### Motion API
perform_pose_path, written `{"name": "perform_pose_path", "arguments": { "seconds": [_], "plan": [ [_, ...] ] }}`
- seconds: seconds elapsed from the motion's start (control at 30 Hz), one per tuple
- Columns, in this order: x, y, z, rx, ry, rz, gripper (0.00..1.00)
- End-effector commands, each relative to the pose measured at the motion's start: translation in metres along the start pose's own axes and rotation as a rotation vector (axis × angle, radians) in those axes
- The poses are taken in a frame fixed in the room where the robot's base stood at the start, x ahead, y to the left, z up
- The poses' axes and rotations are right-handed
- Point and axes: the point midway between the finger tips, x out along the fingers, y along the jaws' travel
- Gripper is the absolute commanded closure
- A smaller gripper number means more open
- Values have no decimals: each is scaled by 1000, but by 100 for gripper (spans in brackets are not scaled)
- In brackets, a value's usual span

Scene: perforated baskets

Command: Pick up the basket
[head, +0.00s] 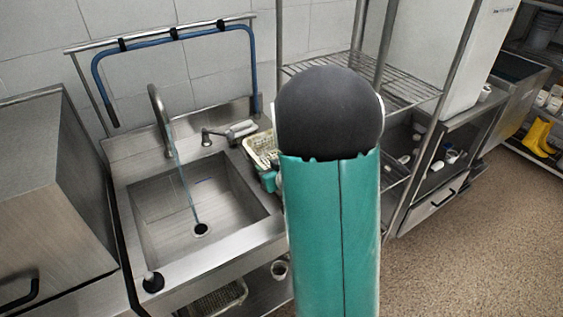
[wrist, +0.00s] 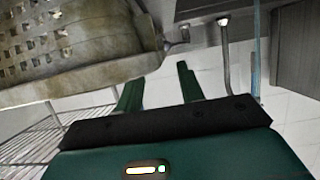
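A cream perforated basket (head: 262,146) stands on the counter to the right of the sink in the head view, partly hidden behind my arm. In the wrist view, a large beige perforated basket (wrist: 85,30) fills the upper left, close to the camera. My gripper (wrist: 158,76) has its two green fingers apart, with nothing seen between them. The fingers are just below and right of the basket's edge in that picture; I cannot tell whether they touch it. In the head view my arm hides most of the gripper.
The steel sink (head: 160,225) has a faucet (head: 158,110) with water running. Another basket (head: 215,299) sits on the shelf below. A wire shelf rack (head: 410,92) stands to the right, close to the arm. Open floor (head: 470,250) lies at right.

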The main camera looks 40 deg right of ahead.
Motion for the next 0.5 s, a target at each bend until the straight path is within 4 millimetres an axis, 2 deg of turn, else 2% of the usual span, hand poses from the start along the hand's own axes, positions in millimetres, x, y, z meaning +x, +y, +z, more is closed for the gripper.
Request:
{"name": "perform_pose_path", "arguments": {
  "seconds": [0.23,0.33,0.5],
  "plan": [
    [39,0,0,-2,-2,-3,62],
    [46,0,0,-1,-1,-2,62],
    [47,0,-1,-1,0,-2,62]
  ]
}}
